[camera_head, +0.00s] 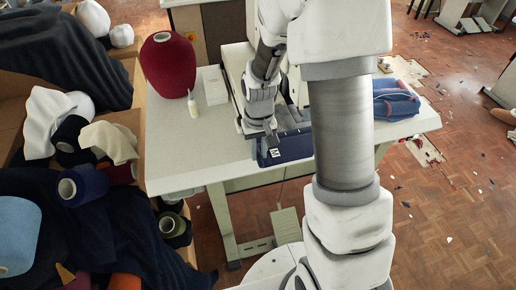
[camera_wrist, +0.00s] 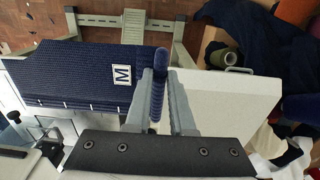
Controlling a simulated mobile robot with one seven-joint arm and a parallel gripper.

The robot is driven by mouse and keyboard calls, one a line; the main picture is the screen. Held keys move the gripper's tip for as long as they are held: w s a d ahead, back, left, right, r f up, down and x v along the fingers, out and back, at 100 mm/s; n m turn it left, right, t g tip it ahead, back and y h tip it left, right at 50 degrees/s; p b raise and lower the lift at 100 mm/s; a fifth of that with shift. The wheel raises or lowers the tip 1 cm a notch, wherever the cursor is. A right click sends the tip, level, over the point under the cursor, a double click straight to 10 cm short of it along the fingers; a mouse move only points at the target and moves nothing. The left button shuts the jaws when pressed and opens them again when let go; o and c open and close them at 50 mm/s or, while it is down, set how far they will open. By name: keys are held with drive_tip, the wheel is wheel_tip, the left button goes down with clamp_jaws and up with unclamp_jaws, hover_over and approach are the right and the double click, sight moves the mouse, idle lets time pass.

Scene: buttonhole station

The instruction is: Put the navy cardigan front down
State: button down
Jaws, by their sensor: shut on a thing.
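The navy cardigan front (camera_head: 292,147) is a dark ribbed knit panel with a white label marked M. In the head view it is at the table's front edge, partly hidden behind my arm. In the wrist view the panel (camera_wrist: 70,75) spreads to the left, with small white marks along its lower edge. My gripper (camera_head: 271,137) is shut on a narrow navy edge of it, which stands up between the fingers (camera_wrist: 158,88) in the wrist view. I cannot tell whether the panel touches the tabletop.
The white table (camera_head: 190,145) has free room left of my gripper. A dark red yarn cone (camera_head: 167,66), a small bottle (camera_head: 193,105) and a white card (camera_head: 215,86) stand there. Folded blue cloth (camera_head: 395,99) lies at the right. Boxes with yarn cones and cloth crowd the left.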

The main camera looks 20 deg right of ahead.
drive_tip(key=shift+s+r+p, duration=0.2)
drive_tip(key=shift+s+r, duration=0.15)
drive_tip(key=shift+s, duration=0.5)
drive_tip(key=shift+s+r+p, duration=0.15)
drive_tip(key=shift+s+r, duration=0.15)
drive_tip(key=shift+s, duration=0.55)
drive_tip(key=shift+s+r+p, duration=0.2)
drive_tip(key=shift+s+r, duration=0.15)
drive_tip(key=shift+s, duration=0.5)
wheel_tip(320, 180, up, 5)
drive_tip(key=p, duration=0.4)
